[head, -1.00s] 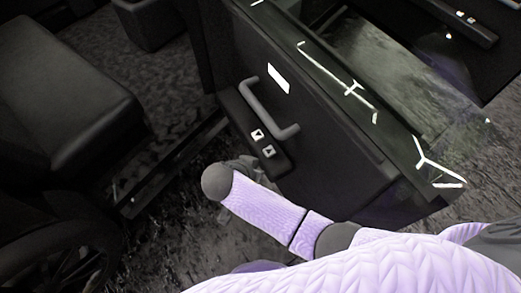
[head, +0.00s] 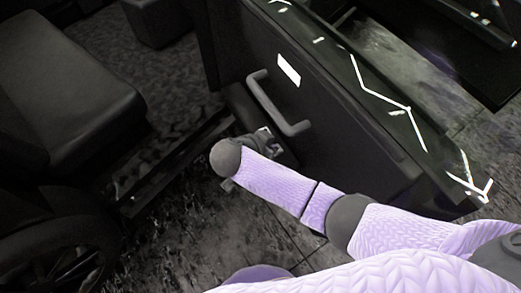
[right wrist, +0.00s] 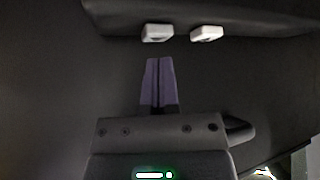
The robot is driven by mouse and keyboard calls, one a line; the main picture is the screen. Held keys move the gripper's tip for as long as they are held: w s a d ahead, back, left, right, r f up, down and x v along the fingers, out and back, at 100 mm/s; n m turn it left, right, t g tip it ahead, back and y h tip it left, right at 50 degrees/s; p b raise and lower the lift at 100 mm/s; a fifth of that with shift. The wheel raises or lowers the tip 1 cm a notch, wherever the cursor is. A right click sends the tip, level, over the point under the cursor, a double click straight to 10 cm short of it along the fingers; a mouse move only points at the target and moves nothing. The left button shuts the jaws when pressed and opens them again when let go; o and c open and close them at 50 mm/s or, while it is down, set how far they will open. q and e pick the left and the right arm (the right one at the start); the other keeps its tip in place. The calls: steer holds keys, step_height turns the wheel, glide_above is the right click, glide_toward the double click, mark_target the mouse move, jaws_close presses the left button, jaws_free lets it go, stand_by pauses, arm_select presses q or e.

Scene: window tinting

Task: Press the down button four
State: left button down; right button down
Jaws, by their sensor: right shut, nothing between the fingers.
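Two small white buttons, a left one (right wrist: 157,33) and a right one (right wrist: 206,33), sit on a dark switch panel (right wrist: 115,18) in the right wrist view. I cannot read their markings, so I cannot tell which is the down button. My right gripper (right wrist: 159,62) is shut and empty, its purple fingertips just below the left button in the picture, with a small gap between them. In the head view, my right gripper (head: 262,140) is mostly hidden by my wrist and hides much of the buttons. My left gripper is not in view.
The switch panel is on a dark door (head: 335,140) with a grey pull handle (head: 272,105) and a white label (head: 289,70) above it. A dark seat (head: 65,85) stands at the left. Dark floor (head: 165,245) lies open below the door.

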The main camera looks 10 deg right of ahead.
steer(key=shift+b+x, duration=0.3)
steer(key=shift+x, duration=0.85)
